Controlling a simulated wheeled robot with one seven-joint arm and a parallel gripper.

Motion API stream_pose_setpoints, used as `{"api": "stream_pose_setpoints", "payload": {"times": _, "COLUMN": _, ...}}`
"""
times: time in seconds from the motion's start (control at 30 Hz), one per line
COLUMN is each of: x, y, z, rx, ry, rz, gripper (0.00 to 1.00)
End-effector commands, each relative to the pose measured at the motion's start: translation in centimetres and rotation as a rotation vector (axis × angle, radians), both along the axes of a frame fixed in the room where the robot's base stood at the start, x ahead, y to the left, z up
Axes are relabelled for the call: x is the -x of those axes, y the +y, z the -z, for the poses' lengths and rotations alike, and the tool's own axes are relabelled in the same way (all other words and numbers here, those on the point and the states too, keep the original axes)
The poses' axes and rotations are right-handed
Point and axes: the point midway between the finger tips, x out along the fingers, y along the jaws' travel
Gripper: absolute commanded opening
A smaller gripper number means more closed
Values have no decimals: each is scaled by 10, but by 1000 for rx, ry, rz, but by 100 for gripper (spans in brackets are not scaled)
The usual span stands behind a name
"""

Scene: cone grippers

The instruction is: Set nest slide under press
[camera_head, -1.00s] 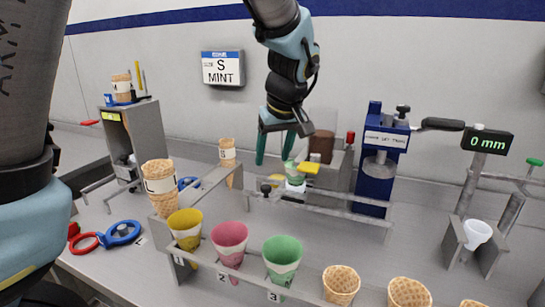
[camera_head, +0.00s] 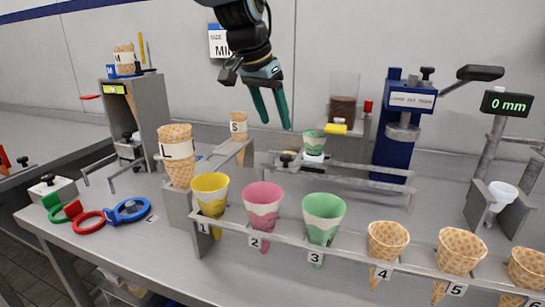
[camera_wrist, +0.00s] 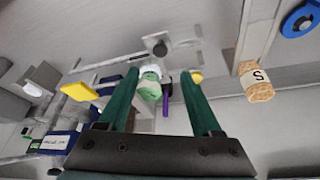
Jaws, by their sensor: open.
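The blue press (camera_head: 386,150) stands at the back right with its plunger over the rail line. The nest slide, with a white nest (camera_head: 313,157), sits on the metal rails (camera_head: 350,176) left of the press, not under its plunger. A green and white cup (camera_head: 314,138) stands in the nest. A black knob (camera_head: 287,159) is at the slide's left. My gripper (camera_head: 276,124) is open and empty, above and left of the nest. In the wrist view the green cup (camera_wrist: 150,88) shows between the fingers of my gripper (camera_wrist: 160,73), beyond them.
A front rack (camera_head: 290,238) holds yellow, pink and green cups and several waffle cones. Stacked cones marked L (camera_head: 177,160) and S (camera_head: 239,126) stand to the left. A yellow block (camera_head: 335,129) is close behind the nest. A gauge (camera_head: 507,103) reads 0 mm.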

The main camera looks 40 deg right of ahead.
Motion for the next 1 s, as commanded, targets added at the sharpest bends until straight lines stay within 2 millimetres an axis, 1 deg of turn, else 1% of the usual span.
{"api": "stream_pose_setpoints", "payload": {"times": 0.17, "x": 0, "y": -7, "z": 17, "rx": -3, "ry": 3, "rz": 7, "gripper": 66}}
{"api": "stream_pose_setpoints", "payload": {"times": 0.4, "x": -3, "y": -24, "z": 59, "rx": -4, "ry": 3, "rz": 5, "gripper": 66}}
{"api": "stream_pose_setpoints", "payload": {"times": 0.6, "x": -5, "y": -35, "z": 86, "rx": -2, "ry": 2, "rz": 5, "gripper": 66}}
{"api": "stream_pose_setpoints", "payload": {"times": 0.7, "x": -6, "y": -38, "z": 94, "rx": -2, "ry": 2, "rz": 4, "gripper": 66}}
{"api": "stream_pose_setpoints", "payload": {"times": 0.8, "x": -7, "y": -40, "z": 97, "rx": 0, "ry": 1, "rz": 4, "gripper": 66}}
{"api": "stream_pose_setpoints", "payload": {"times": 1.0, "x": -7, "y": -40, "z": 98, "rx": 0, "ry": 0, "rz": 2, "gripper": 66}}
